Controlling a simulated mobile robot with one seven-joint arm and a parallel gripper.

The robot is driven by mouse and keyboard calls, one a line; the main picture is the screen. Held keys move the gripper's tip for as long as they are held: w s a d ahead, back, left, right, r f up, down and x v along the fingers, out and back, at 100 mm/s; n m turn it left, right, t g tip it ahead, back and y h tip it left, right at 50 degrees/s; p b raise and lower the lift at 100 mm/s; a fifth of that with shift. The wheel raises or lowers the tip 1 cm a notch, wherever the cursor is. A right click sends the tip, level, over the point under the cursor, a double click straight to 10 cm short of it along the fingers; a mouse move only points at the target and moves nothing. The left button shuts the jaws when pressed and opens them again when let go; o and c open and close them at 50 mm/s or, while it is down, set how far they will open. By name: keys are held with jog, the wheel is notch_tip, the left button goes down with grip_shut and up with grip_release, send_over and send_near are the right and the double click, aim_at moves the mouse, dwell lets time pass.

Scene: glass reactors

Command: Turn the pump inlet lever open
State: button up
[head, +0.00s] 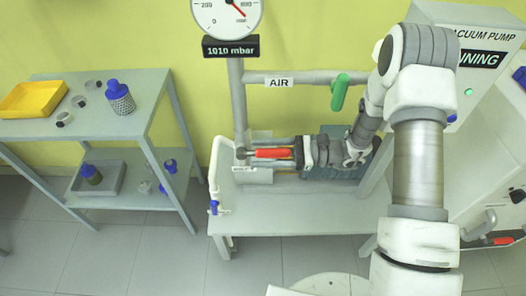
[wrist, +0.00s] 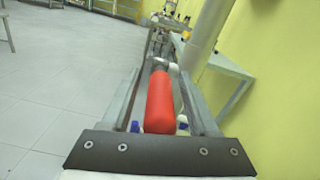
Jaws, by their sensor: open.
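A red lever handle (head: 272,153) lies level, pointing right, low on the grey pipe above the bench. My gripper (head: 262,157) reaches in from the right, with its fingers along the handle's sides. In the wrist view the red handle (wrist: 160,103) lies lengthwise between the two fingers of my gripper (wrist: 161,78). The gripper is open, with a gap beside the handle. The lever's pivot is mostly hidden behind the handle in the wrist view. A small label by the lever is too small to read.
A green lever (head: 340,92) hangs from the pipe marked AIR (head: 279,82). A gauge (head: 227,15) reads 1010 mbar. A white tube with a blue valve (head: 214,207) stands left of the bench (head: 300,222). The vacuum pump cabinet (head: 490,120) is at right, a side table (head: 125,122) at left.

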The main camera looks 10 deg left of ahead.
grip_shut()
dwell(1.3)
